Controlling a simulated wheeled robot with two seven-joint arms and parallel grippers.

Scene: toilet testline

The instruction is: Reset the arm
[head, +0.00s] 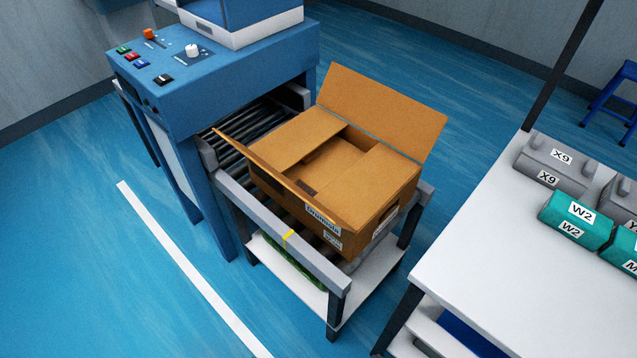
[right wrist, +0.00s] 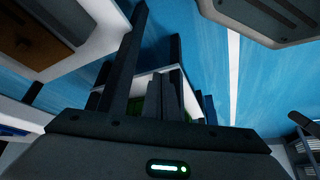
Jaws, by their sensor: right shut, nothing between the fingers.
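My right gripper (right wrist: 166,82) shows in the right wrist view, pointing away from the camera above its dark palm. Its fingers are shut and nothing is between them. Neither of my arms nor grippers shows in the head view. My left gripper is in neither view. An open cardboard box (head: 345,195) stands on the roller conveyor (head: 245,135), its flaps spread. A brown surface, likely part of the box, shows at the top left of the right wrist view (right wrist: 28,38).
A blue machine (head: 190,90) with buttons stands at the conveyor's far end. A white table (head: 480,250) at the right carries grey packages (head: 555,165) and teal packages (head: 575,222). A blue stool (head: 612,100) is at the far right. Blue floor is clear at the left.

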